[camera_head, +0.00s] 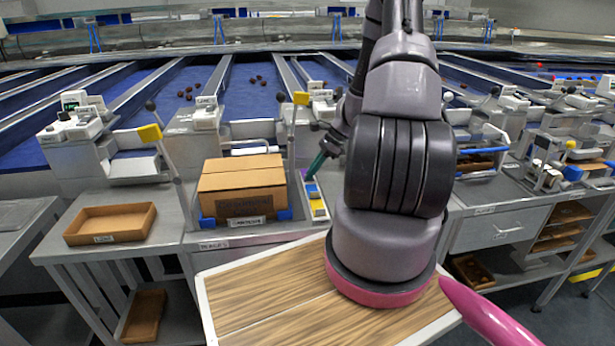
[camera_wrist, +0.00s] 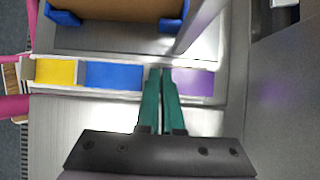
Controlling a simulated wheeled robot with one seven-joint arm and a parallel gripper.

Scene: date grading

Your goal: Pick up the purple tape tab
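The purple tape tab (camera_wrist: 193,82) lies flat at the right end of a pale strip holder in the wrist view, beside a blue tab (camera_wrist: 113,75) and a yellow tab (camera_wrist: 55,72). In the head view the purple tab (camera_head: 304,173) is at the holder's far end, partly hidden by my gripper. My gripper (camera_wrist: 160,72) has green fingers close together, with only a thin gap between them. Its tips are over the holder between the blue and purple tabs, just left of the purple one. I see nothing held between them; contact with the holder cannot be told.
A cardboard box (camera_head: 242,188) stands in a blue-cornered holder left of the strip holder. A brown tray (camera_head: 110,224) is on the bench further left. A post with a yellow flag (camera_head: 301,98) rises behind.

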